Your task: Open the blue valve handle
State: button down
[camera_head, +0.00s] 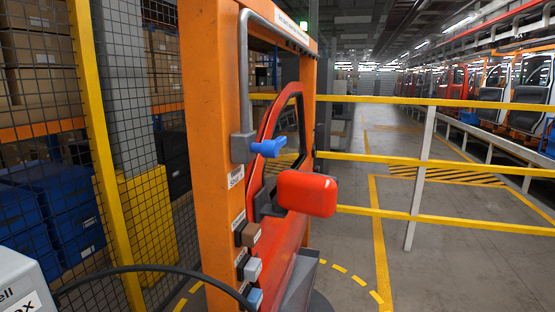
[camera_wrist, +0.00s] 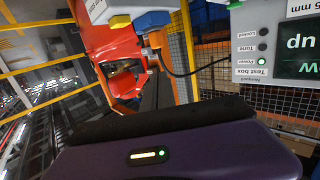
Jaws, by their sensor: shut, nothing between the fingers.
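The blue valve handle (camera_head: 268,147) sits on a grey valve body (camera_head: 241,148) at the foot of a grey pipe, on the orange post (camera_head: 208,110) in the head view. It sticks out to the right, roughly level, in front of the red door's window frame. I cannot make it out for sure in the wrist view. My gripper (camera_wrist: 160,122) shows only in the wrist view, as a purple housing with a dark front edge along the bottom. It is shut and holds nothing. It does not touch the handle in the head view.
A red door (camera_head: 287,240) with a red mirror (camera_head: 307,193) stands beside the post. Coloured connector blocks sit below the handle; a black cable (camera_head: 150,268) runs to the test box (camera_wrist: 270,50). Mesh fencing is left, yellow rails (camera_head: 440,165) right.

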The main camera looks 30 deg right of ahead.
jog(key=w+a+r+m+t+b, duration=0.1)
jog(key=w+r+m+t, duration=0.3)
jog(key=w, duration=0.5)
jog(key=w+r+m+t+b, duration=0.1)
jog(key=w+r+m+t, duration=0.15)
jog(key=w+r, duration=0.55)
jog(key=w+d+r+m+g+h+b, duration=0.1)
jog(key=w+d+r+m+h, duration=0.1)
jog(key=w+r+m+h, duration=0.95)
jog(key=w+d+r+m+g+h+b, duration=0.15)
jog(key=w+r+m+h, duration=0.4)
jog(key=m, duration=1.05)
jog(key=w+d+m+g, duration=0.3)
jog(key=w+m+g, duration=0.1)
jog(key=w+m, duration=0.4)
jog(key=w+f+m+g+y, duration=0.1)
jog(key=w+f+m+g, duration=0.1)
jog(key=f, duration=0.3)
jog(key=shift+w+d+f+m, duration=0.2)
jog(key=shift+w+d+m, duration=0.1)
jog(key=shift+w+m, duration=0.45)
